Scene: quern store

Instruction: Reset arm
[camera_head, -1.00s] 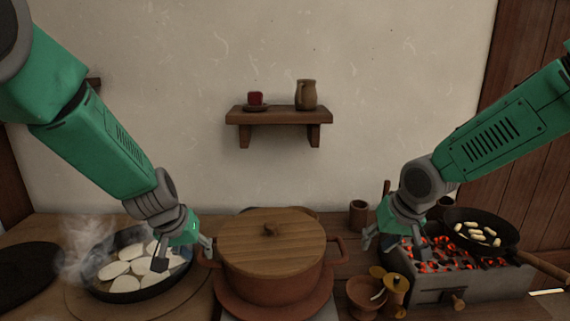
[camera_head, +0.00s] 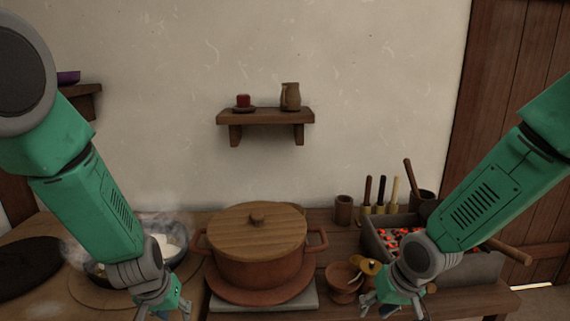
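My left gripper (camera_head: 162,312) hangs at the bottom left, in front of the pan of pale slices (camera_head: 172,243) and left of the lidded pot. Its fingers are spread, with nothing seen between them. My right gripper (camera_head: 392,310) hangs at the bottom right, in front of the brazier and beside the small bowl. Its fingers are also spread and seem empty. Both fingertip areas lie close to the lower picture edge. My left forearm hides much of the pan, and my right arm hides part of the brazier.
A clay pot with a wooden lid (camera_head: 257,232) stands mid-counter. A small clay bowl (camera_head: 343,282) is right of it. The brazier (camera_head: 480,268) holds glowing coals. Several handled tools (camera_head: 381,195) stand behind.

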